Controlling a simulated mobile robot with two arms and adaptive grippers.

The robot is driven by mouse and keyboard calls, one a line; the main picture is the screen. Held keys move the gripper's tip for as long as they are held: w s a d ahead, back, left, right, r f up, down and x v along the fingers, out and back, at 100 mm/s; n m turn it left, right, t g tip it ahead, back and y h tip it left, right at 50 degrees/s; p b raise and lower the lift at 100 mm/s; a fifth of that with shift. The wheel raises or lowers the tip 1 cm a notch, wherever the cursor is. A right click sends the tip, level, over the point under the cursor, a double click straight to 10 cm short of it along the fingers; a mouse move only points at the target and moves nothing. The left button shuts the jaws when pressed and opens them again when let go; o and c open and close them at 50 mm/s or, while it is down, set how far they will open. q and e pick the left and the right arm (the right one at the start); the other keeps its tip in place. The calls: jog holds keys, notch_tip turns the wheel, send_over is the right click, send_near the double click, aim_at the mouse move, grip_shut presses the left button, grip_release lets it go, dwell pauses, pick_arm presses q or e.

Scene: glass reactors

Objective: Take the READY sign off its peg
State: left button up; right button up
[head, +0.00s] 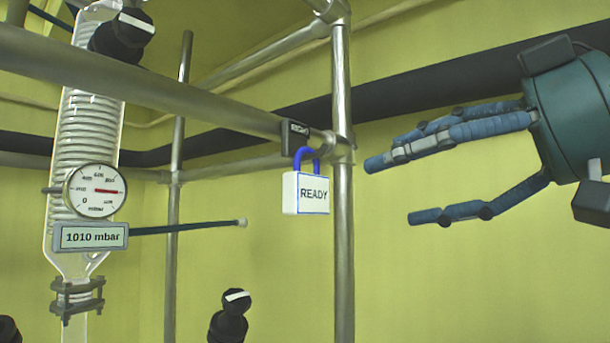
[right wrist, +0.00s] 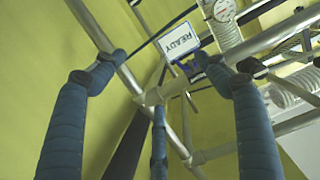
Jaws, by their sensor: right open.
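The READY sign (head: 305,193) is a white plate with a blue edge and a blue loop on top. It hangs by the loop near the metal post, below a small black tag (head: 295,137); the peg cannot be made out clearly. My right gripper (head: 397,190) is open and empty, to the right of the sign and post, its fingers pointing left. In the right wrist view the sign (right wrist: 179,42) shows beyond the open fingers (right wrist: 165,72), apart from them. My left gripper is not in view.
The metal post (head: 342,240) stands between the sign and my right fingers, joined to a horizontal pipe (head: 190,101). At left are a glass coil column (head: 85,135), a round gauge (head: 95,190), a 1010 mbar display (head: 91,236) and a thin dark rod (head: 190,228). Free room lies below my gripper.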

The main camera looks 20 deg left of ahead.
aim_at(315, 185)
jog(key=s+r+n, duration=0.1)
jog(key=s+r, duration=0.1)
jog(key=s, duration=0.2)
jog(key=p+x, duration=0.1)
jog(key=x, duration=0.2)
jog(key=p+x, duration=0.2)
jog(key=x, duration=0.2)
jog(key=f+p+x, duration=0.1)
jog(key=x, duration=0.2)
jog(key=shift+a+p, duration=0.15)
jog(key=shift+p, duration=0.2)
jog(key=shift+w+a+f, duration=0.15)
jog(key=shift+a, duration=0.3)
jog(key=shift+d, duration=0.2)
jog(key=c, duration=0.9)
jog(key=shift+a, duration=0.1)
jog(key=shift+c, duration=0.7)
